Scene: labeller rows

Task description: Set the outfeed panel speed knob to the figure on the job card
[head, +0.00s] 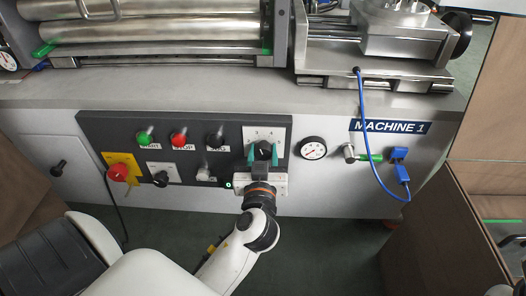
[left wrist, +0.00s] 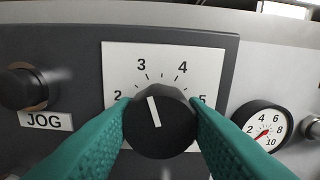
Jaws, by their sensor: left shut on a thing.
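The black speed knob (head: 264,147) sits on a white dial plate at the right end of the dark panel (head: 230,124). In the left wrist view the knob (left wrist: 160,128) has a white line pointing up and slightly left, about at the 3. The figures 2, 3, 4 and 5 show around it on the dial plate (left wrist: 162,58). My left gripper (head: 262,155) is shut on the knob, its green fingers (left wrist: 160,125) on either side. My right gripper is not in view. I see no job card.
A JOG button (left wrist: 24,88) is left of the dial; a pressure gauge (head: 313,148) is to its right. Green (head: 144,137) and red (head: 179,138) buttons and a red emergency stop (head: 118,172) lie further left. A blue cable (head: 372,150) hangs at the right. A brown cabinet (head: 440,235) stands lower right.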

